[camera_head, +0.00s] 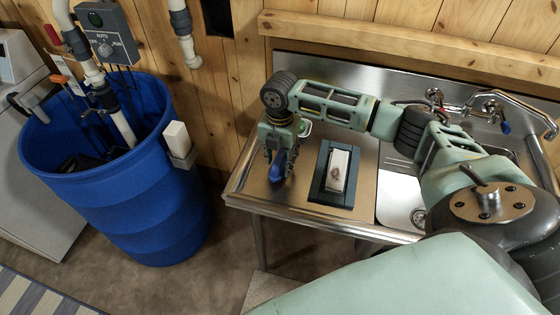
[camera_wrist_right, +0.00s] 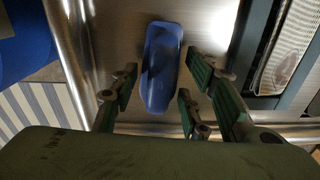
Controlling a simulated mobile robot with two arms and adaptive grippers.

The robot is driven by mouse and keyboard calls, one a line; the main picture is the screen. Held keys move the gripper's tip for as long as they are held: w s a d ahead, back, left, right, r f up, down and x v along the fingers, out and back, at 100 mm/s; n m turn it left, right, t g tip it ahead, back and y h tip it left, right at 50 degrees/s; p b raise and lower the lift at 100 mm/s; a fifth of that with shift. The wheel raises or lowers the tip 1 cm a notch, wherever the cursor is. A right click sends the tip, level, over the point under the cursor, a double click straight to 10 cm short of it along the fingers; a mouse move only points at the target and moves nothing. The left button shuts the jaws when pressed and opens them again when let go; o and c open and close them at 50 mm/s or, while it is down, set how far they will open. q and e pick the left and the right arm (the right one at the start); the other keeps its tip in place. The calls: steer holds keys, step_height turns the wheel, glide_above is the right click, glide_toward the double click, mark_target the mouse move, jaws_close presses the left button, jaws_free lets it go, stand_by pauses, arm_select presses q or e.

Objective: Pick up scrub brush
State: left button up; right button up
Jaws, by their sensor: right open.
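The scrub brush shows a blue body (camera_head: 279,164) on the steel counter at the left end of the sink unit. In the right wrist view the brush (camera_wrist_right: 161,68) lies lengthwise between and beyond the fingers. My right gripper (camera_head: 281,150) points down over the brush and hides part of it in the head view. In the right wrist view the right gripper (camera_wrist_right: 158,98) is open, with fingers on both sides of the brush's near end. I cannot tell whether a finger touches it. My left gripper is not in view.
A dark tray (camera_head: 318,190) with a pale item in it lies right of the brush. The sink basin (camera_head: 392,200) and taps (camera_head: 495,107) are farther right. A blue barrel (camera_head: 120,215) stands left of the counter, past the counter's raised edge.

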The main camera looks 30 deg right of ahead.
mark_target(279, 156)
steer(key=shift+c, duration=0.3)
jaws_close()
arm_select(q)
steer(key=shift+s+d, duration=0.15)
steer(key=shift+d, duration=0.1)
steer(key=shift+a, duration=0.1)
arm_select(e)
steer(key=shift+r, duration=0.1)
steer(key=shift+r+b, duration=0.3)
steer(key=shift+r, duration=0.15)
step_height(279, 156, up, 3)
steer(key=shift+w+f+b, duration=0.1)
steer(key=shift+b, duration=0.45)
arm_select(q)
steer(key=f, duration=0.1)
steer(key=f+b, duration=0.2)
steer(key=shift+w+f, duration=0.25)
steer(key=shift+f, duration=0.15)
arm_select(e)
steer(key=s+a+r, duration=0.3)
steer(key=a+r, duration=0.4)
steer(key=a, duration=0.4)
steer(key=shift+s, duration=0.4)
steer(key=shift+a+r, duration=0.1)
